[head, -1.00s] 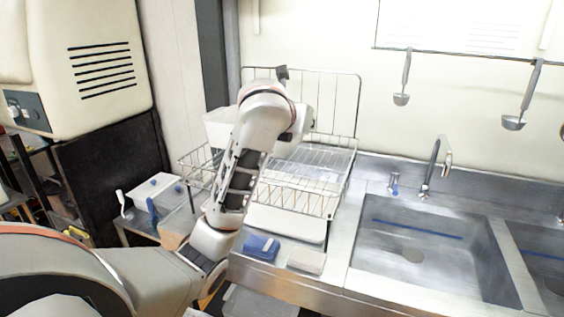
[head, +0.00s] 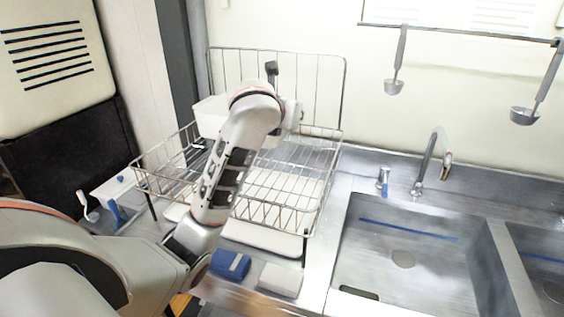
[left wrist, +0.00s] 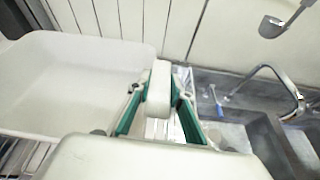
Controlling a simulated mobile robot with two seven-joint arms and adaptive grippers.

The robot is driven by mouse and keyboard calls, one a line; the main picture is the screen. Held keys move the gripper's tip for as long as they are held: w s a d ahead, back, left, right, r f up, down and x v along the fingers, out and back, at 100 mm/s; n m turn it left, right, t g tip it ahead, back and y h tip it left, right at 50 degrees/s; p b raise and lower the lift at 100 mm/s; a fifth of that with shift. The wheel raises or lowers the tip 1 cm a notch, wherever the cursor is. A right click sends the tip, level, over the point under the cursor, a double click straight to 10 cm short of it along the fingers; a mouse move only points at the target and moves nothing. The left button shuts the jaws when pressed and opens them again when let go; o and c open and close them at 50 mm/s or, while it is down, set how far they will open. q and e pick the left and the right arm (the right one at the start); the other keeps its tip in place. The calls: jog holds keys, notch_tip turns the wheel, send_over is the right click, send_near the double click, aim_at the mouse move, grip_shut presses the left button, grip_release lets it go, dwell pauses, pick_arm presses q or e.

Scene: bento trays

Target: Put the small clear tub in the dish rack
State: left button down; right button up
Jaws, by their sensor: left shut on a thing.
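The wire dish rack (head: 322,180) stands on the steel counter left of the sink. My left arm reaches across its front. My left gripper is over the rack, mostly hidden behind my own wrist in the head view. My right gripper is not in view.
A blue sponge (head: 231,264) and a pale block (head: 280,280) lie before the rack. The faucet (head: 428,165) and sink (head: 400,240) are right.

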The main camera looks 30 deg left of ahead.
pick_arm(q)
jog(key=shift+f, duration=7.4)
jog(key=c, duration=1.8)
grip_release()
jog(key=shift+f, duration=0.1)
jog(key=shift+s+r, duration=0.1)
jog(key=shift+r, duration=0.1)
jog(key=v, duration=1.1)
jog(key=shift+s, duration=0.3)
